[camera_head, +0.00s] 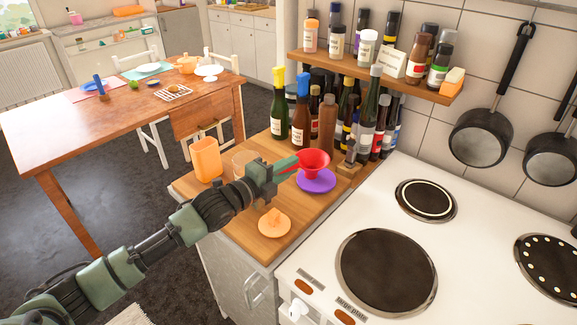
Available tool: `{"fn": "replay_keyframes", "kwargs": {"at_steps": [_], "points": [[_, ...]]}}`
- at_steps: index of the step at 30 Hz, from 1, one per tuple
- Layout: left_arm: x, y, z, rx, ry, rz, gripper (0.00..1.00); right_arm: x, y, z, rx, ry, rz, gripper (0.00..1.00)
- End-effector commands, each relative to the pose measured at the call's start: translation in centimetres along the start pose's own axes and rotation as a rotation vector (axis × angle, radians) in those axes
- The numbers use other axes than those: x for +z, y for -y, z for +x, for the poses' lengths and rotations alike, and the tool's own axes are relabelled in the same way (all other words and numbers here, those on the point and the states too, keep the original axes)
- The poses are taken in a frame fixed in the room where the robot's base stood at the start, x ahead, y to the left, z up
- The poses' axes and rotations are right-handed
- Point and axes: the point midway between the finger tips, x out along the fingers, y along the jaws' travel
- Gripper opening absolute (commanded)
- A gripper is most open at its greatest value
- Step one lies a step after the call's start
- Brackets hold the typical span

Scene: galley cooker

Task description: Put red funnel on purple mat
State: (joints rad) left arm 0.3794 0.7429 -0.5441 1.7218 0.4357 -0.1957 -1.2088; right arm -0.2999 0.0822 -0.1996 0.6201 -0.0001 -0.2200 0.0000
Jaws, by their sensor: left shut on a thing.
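The red funnel (314,160) is at the tip of my left gripper (284,168), which is shut on it. The funnel is wide at the top, and its lower part overlaps the purple mat (318,184) in the camera_head view. The purple mat is round and lies on the wooden counter next to the cooker. I cannot tell whether the funnel touches the mat or hangs just above it. My right gripper is not in view.
An orange cup (205,159), a clear glass (243,163) and an orange dish (274,223) stand on the counter (250,245) around my gripper. Several bottles (327,122) crowd behind the mat. The white cooker (335,225) is to the right.

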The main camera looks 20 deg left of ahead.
Motion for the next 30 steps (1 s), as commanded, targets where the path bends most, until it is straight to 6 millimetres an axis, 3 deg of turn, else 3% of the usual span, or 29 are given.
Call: {"fn": "replay_keyframes", "kwargs": {"at_steps": [8,9,11,22,26,30], "points": [[0.0,-0.3,0.0,-0.001,0.0,0.001,0.0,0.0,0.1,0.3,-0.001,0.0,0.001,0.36],[0.0,-0.2,0.0,0.0,0.0,0.001,0.28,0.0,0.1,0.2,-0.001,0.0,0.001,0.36],[0.0,-0.2,0.0,0.0,0.0,0.001,0.39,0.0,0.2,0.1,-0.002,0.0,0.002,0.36],[0.1,0.2,-0.1,0.0,0.0,0.001,0.39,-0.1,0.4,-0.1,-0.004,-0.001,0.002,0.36],[0.1,-0.2,-1.8,0.003,0.001,0.001,0.39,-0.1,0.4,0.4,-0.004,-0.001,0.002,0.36],[0.1,-0.4,-4.9,0.005,0.001,0.002,0.39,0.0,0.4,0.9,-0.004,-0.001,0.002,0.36]]}}
